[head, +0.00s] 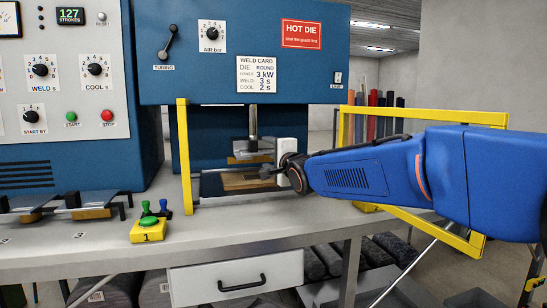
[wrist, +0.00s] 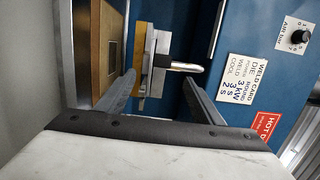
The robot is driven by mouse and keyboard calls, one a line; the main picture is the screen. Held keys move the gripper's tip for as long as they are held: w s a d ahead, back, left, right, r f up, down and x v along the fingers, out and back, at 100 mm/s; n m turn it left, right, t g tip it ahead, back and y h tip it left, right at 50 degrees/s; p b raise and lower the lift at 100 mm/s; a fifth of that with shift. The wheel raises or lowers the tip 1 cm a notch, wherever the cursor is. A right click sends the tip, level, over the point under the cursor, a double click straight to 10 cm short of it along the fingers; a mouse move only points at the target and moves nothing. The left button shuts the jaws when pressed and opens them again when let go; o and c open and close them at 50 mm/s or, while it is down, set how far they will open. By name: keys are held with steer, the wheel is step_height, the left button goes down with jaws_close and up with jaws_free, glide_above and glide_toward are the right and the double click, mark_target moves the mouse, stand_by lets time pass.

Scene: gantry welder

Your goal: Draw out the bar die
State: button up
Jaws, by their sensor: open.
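A die (head: 249,159), a brass-coloured block under a grey plate, hangs below the silver ram inside the press; I take it for the bar die. It also shows in the wrist view (wrist: 141,58), partly behind one finger. My gripper (head: 266,171) is in the press opening, just right of and slightly below the die. In the wrist view my gripper (wrist: 159,78) has its two fingers apart, with the die's plates and a dark, shiny-ended shaft (wrist: 184,67) beyond and between the tips. Contact cannot be told. Nothing is clearly held.
The press bed (head: 210,186) lies under the die with a brown workpiece on it. A yellow post (head: 185,150) stands left; a yellow guard frame (head: 430,115) is right, beside my arm. Other dies (head: 90,211) rest on the bench at left, near a yellow button box (head: 148,231).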

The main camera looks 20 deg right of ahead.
mark_target(256, 147)
steer(key=w, duration=0.3)
steer(key=w+a, duration=0.1)
steer(key=w, duration=0.7)
steer(key=shift+a, duration=0.25)
steer(key=c, duration=1.4)
jaws_close()
steer(key=shift+r, duration=0.1)
steer(key=shift+s, duration=0.1)
steer(key=s, duration=1.9)
steer(key=shift+s, duration=0.4)
stand_by(1.9)
